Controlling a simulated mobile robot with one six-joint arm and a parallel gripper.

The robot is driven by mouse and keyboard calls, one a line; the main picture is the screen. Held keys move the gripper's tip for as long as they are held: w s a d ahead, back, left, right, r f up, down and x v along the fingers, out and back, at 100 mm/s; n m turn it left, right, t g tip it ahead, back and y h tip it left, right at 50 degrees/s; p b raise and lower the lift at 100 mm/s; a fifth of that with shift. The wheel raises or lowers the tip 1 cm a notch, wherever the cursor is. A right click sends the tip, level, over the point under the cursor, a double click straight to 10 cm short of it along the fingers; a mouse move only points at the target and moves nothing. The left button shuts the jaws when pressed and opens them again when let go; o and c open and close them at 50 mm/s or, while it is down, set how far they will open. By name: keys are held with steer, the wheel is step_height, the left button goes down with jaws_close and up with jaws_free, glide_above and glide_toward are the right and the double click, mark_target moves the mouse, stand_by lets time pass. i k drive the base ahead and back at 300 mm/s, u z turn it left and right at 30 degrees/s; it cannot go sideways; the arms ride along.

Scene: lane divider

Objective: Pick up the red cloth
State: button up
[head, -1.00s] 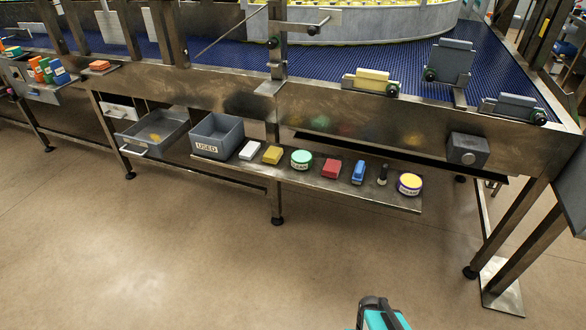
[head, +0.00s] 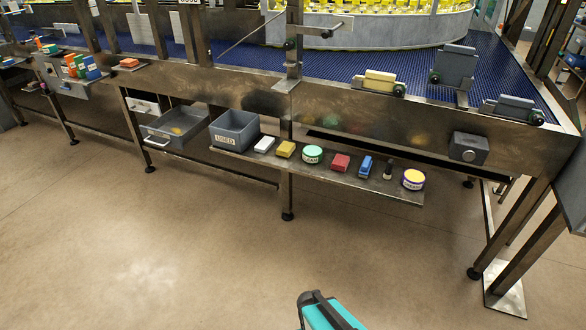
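A red folded cloth (head: 341,162) lies on the low metal shelf (head: 330,187) under the conveyor. It sits between a round green-lidded tin (head: 313,154) on its left and a blue item (head: 365,166) on its right, with small gaps. A teal and black part of my arm shows at the bottom edge of the head view. My gripper's fingers are not visible, so nothing is seen touching the cloth.
The shelf also holds a grey bin marked USED (head: 235,131), a white block (head: 264,145), a yellow block (head: 286,149), a small dark bottle (head: 388,170) and a yellow-lidded tin (head: 413,180). An open drawer (head: 176,133) is left. Metal legs (head: 287,195) stand below. Floor in front is clear.

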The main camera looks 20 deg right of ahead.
mark_target(339, 163)
steer(key=z, duration=0.1)
steer(key=k, duration=0.2)
steer(key=u, duration=1.25)
steer(key=k, duration=0.45)
steer(key=u, duration=0.55)
steer(key=k, duration=0.9)
steer(key=i, duration=0.45)
steer(key=z, duration=0.85)
steer(key=i, duration=1.5)
steer(key=z, duration=0.1)
